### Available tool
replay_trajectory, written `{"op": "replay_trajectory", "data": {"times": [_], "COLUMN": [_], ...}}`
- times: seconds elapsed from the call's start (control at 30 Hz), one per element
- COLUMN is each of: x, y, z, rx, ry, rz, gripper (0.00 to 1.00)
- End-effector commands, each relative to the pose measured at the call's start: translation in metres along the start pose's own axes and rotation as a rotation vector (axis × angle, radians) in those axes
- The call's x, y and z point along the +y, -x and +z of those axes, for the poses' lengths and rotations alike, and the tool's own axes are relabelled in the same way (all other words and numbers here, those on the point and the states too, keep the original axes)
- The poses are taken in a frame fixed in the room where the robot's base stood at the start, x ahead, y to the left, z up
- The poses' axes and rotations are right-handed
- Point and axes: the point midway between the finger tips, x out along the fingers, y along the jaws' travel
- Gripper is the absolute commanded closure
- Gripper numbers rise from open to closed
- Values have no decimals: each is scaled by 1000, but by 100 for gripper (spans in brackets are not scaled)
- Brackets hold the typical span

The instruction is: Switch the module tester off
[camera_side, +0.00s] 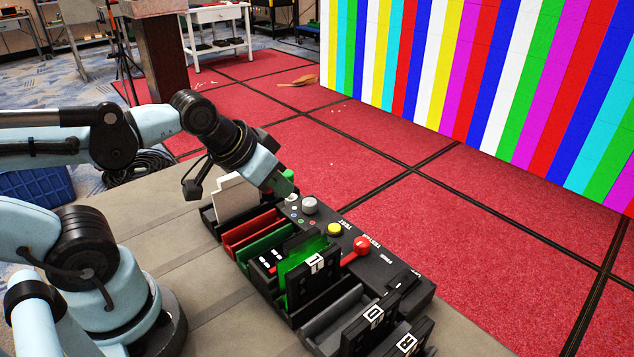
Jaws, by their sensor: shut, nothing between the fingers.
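The module tester (385,268) is a long black box on the grey table, with white lettering on top that is mostly too small to read. A red lever with a round red knob (361,245) sits on it, leaning to the left. A yellow button (334,229) and a grey round knob (309,205) are further left on the same box. My gripper (284,188) is shut and empty at the far left end of the tester, close by the grey knob. I cannot tell whether it touches the box. A green piece (289,175) shows just behind the gripper, partly hidden.
Several slots run along the front of the tester: one with a white card (234,198), then red (251,230) and green ones. Black modules marked D (372,318) and R (407,345) stand at the near end.

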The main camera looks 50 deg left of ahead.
Motion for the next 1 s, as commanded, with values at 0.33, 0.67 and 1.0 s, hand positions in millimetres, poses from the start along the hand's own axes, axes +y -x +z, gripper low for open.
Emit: {"op": "replay_trajectory", "data": {"times": [0.33, 0.67, 1.0], "x": [33, 116, 190], "y": [-7, -18, -24], "z": [-19, -52, -67], "rx": [8, -105, -348], "ry": [250, 850, 1367], "rz": [111, 362, 518], "gripper": [100, 100, 100]}}
